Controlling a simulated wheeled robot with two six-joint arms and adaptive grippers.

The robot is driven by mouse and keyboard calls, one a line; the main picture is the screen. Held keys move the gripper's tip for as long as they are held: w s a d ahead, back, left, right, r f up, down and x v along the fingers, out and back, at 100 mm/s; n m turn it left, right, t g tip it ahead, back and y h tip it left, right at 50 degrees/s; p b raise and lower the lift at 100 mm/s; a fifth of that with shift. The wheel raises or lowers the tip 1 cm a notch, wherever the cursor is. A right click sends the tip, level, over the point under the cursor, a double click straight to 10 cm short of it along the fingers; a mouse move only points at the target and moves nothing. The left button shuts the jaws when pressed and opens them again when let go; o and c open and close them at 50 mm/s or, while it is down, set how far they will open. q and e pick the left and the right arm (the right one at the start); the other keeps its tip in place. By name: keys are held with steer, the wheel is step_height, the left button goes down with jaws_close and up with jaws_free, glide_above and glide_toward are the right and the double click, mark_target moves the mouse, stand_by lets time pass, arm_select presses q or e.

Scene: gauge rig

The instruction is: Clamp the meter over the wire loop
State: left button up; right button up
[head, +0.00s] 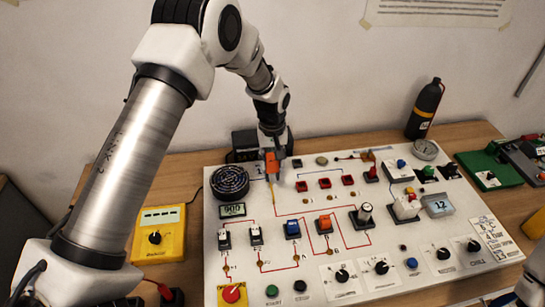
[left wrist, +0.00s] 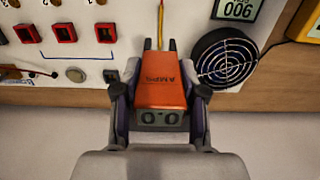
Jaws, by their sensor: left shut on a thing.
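The orange clamp meter (head: 271,163) is held in my left gripper (head: 272,148), above the upper left part of the white panel. In the left wrist view the meter (left wrist: 160,85) sits between both fingers of the gripper (left wrist: 160,92), with "AMPS" on its body and a display reading 0.0. Its two dark jaw prongs point toward the panel. A thin yellow wire (head: 272,192), perhaps the wire loop, shows just below the meter; in the left wrist view the wire (left wrist: 160,22) lies between the prongs. I cannot tell whether the jaws surround it. My right gripper is not seen.
The white panel (head: 208,262) carries switches, knobs and a round black fan grille (head: 230,181) left of the meter. A yellow meter box (head: 158,233) stands left of the panel. A black bottle (head: 424,108) stands behind it, and green devices (head: 489,171) lie right.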

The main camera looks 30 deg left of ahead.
mark_target(272, 171)
arm_select(q)
steer(key=shift+f+b, duration=1.5)
steer(key=shift+f, duration=2.05)
steer(key=shift+r, duration=0.1)
step_height(272, 171, up, 7)
steer(key=p, duration=0.5)
steer(key=shift+s, duration=0.1)
